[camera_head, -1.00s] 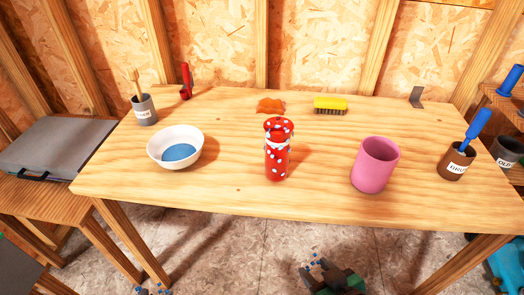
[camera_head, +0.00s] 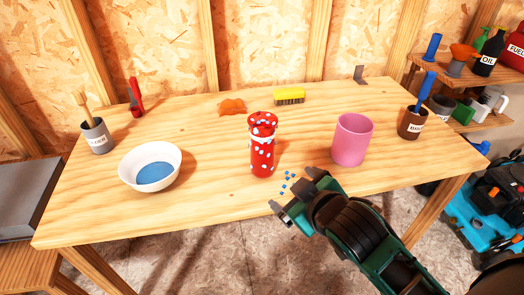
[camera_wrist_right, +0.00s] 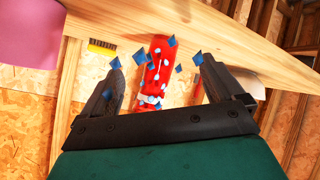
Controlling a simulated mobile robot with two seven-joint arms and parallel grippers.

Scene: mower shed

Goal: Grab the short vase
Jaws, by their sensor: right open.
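A red vase with white dots and a white band (camera_head: 262,150) stands upright on the wooden table's front middle. A plain pink vase or cup (camera_head: 351,140) stands to its right. I cannot tell which one is the short vase. My right gripper (camera_head: 292,190) is open and empty at the table's front edge, below and right of the red vase and apart from it. In the right wrist view the red vase (camera_wrist_right: 157,70) shows between the open fingers (camera_wrist_right: 160,78), beyond them, and the pink vase (camera_wrist_right: 28,30) is at the top left. My left gripper is not in view.
A white bowl with a blue inside (camera_head: 128,178) stands left of the red vase. An orange lump (camera_head: 231,107) and a yellow brush (camera_head: 289,96) lie behind. Labelled pots stand at the left (camera_head: 97,137) and right (camera_head: 411,124). Small blue specks (camera_head: 286,182) float by the right gripper.

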